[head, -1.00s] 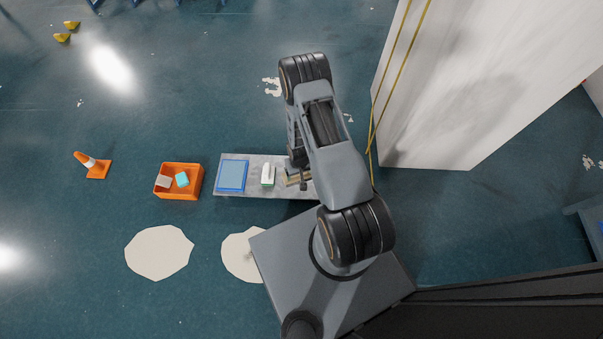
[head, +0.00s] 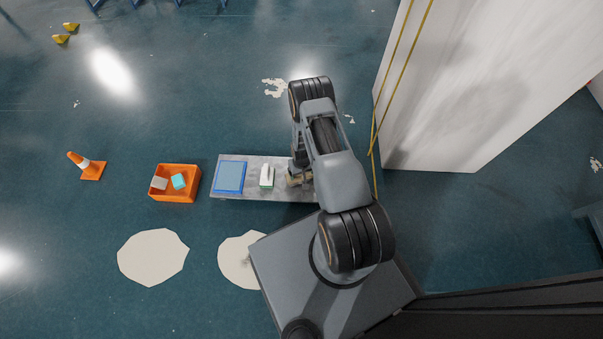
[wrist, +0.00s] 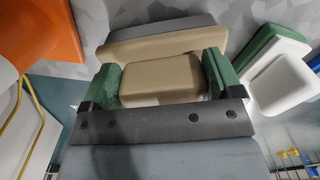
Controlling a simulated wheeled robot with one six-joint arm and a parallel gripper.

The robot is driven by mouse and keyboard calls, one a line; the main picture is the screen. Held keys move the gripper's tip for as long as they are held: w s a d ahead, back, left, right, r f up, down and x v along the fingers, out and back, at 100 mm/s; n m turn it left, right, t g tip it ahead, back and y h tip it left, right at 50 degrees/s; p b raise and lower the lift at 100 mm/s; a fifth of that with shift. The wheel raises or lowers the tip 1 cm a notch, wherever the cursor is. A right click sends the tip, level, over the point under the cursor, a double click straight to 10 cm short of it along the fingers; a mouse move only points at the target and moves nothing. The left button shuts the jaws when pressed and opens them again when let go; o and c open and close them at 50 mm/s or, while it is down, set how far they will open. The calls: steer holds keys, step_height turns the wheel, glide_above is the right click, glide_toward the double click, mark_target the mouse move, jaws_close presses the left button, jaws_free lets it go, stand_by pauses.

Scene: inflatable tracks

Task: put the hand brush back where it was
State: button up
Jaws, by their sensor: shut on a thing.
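A tan, block-like thing with a wider tan part and a grey edge, which I take as the hand brush (wrist: 160,76), sits between the green-padded fingers of my gripper (wrist: 162,82) in the wrist view. The gripper is shut on it. In the head view the gripper (head: 299,178) is low over the right part of a grey bench (head: 283,191), mostly hidden by my arm. I cannot tell whether the brush touches the bench. A white-and-green block tool (head: 267,175) stands on the bench just left of the gripper; it also shows in the wrist view (wrist: 280,80).
A blue tray (head: 230,177) lies at the bench's left end. An orange crate (head: 174,196) with small blocks and a cone (head: 86,165) stand farther left. An orange thing (wrist: 40,28) shows near the gripper. A tall white panel (head: 450,90) rises right of my arm.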

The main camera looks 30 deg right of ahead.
steer(key=o, duration=0.4)
steer(key=shift+f, duration=0.15)
steer(key=shift+o, duration=1.2)
step_height(320, 180, up, 12)
steer(key=p, duration=0.4)
steer(key=shift+f, duration=0.1)
steer(key=a+r+t, duration=0.1)
steer(key=a+r, duration=0.1)
steer(key=r, duration=1)
steer(key=a+r, duration=0.2)
steer(key=r, duration=1)
steer(key=s+a+r+t, duration=0.1)
steer(key=s+a+r, duration=0.1)
steer(key=s+r, duration=0.5)
steer(key=s+a+r+n, duration=0.1)
steer(key=s+a+r, duration=0.2)
steer(key=s+r, duration=0.5)
step_height(320, 180, up, 3)
steer(key=shift+s+a+t, duration=0.3)
steer(key=shift+t, duration=0.1)
